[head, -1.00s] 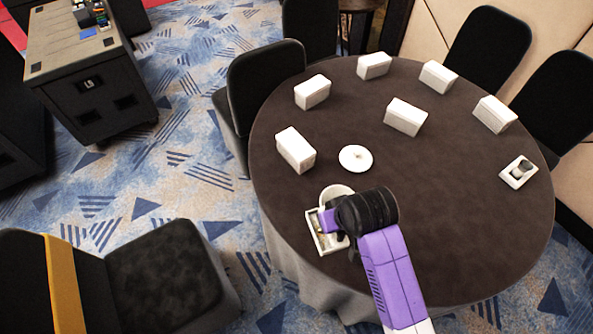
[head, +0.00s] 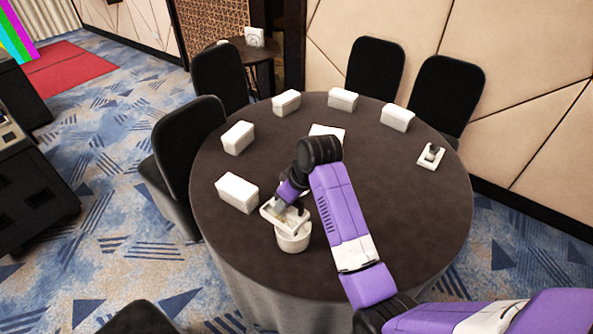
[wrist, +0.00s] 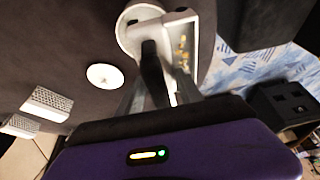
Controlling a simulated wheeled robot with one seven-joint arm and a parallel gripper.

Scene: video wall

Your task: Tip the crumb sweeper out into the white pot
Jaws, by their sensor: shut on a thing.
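The crumb sweeper (head: 272,216) is a white open tray. My gripper (head: 287,203) is shut on it and holds it above the white pot (head: 293,241), covering most of the pot's mouth. The sweeper looks slightly tilted in the head view. In the wrist view the sweeper (wrist: 188,78) lies between my fingers (wrist: 158,80), with yellowish crumbs inside. The round white pot (wrist: 128,38) shows beside it there, partly hidden by the sweeper's handle end. I cannot tell whether any crumbs are in the pot.
A round white lid-like disc (wrist: 105,76) lies on the dark round table (head: 400,220). Several white boxes (head: 238,192) stand around the far and left side. A small white tray with a dark object (head: 431,155) is at the right. Black chairs surround the table.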

